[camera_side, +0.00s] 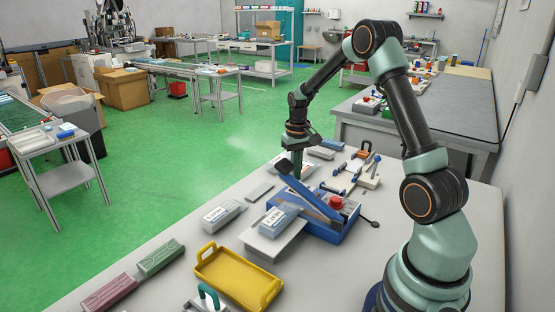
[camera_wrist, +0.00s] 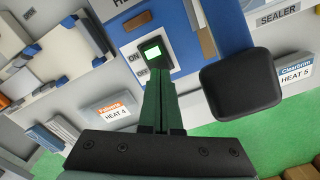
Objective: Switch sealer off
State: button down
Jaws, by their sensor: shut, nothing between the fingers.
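The sealer (camera_side: 325,222) is a blue-based machine with a long blue lever arm (camera_side: 308,198) and a red knob (camera_side: 336,202) in the side view. In the wrist view its black rocker switch (camera_wrist: 154,51) has a lit green window, with ON and OFF labels on its left. My gripper (camera_wrist: 160,72) is shut and empty, its dark green fingers pointing at the switch, tips close to its lower end by the OFF label. I cannot tell whether they touch. In the side view my gripper (camera_side: 297,176) is behind the lever, which partly hides the fingertips.
A black pad (camera_wrist: 240,87) on the blue lever is close on the right in the wrist view. A pouch (camera_side: 277,219) lies on a white platform before the sealer. A yellow tray (camera_side: 202,267) and grey boxes (camera_side: 222,215) stand nearby on the bench.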

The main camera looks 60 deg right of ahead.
jog(key=shift+f, duration=1.05)
dwell(0.7)
jog(key=shift+r, duration=3.6)
jog(key=shift+w+r, duration=0.1)
jog(key=a+r+n+t+h, duration=0.1)
jog(key=a+r+t, duration=0.3)
jog(key=a+r, duration=0.55)
jog(key=s+a+r+n+t+y, duration=0.1)
jog(key=s+a+n, duration=0.4)
jog(key=s+a, duration=0.6)
jog(key=shift+s+a+r+t, duration=0.25)
jog(key=shift+a+r, duration=0.45)
jog(key=shift+a, duration=0.35)
